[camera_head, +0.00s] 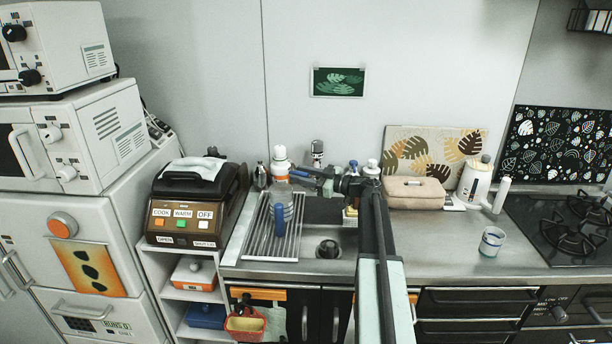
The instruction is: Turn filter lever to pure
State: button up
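My arm reaches up from the bottom over the counter to the sink (322,212). My gripper (326,182) is at the back of the sink, pointing left, small and dark. I cannot tell whether its fingers are open or shut. A chrome fitting with a rounded top (318,152), perhaps the tap's filter unit, stands behind it against the wall. A bluish, dark horizontal piece (306,172) lies just left of my gripper. I cannot tell whether it is the lever or touches my gripper. No lever marking is readable.
A clear bottle with an orange and white top (282,180) stands left of my gripper by the drying rack (262,250). Small bottles (371,168) and a beige box (416,192) are to the right. A cup (491,241) stands on the open counter.

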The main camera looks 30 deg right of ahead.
jog(key=shift+a, duration=0.1)
jog(key=v, duration=0.8)
dwell(0.4)
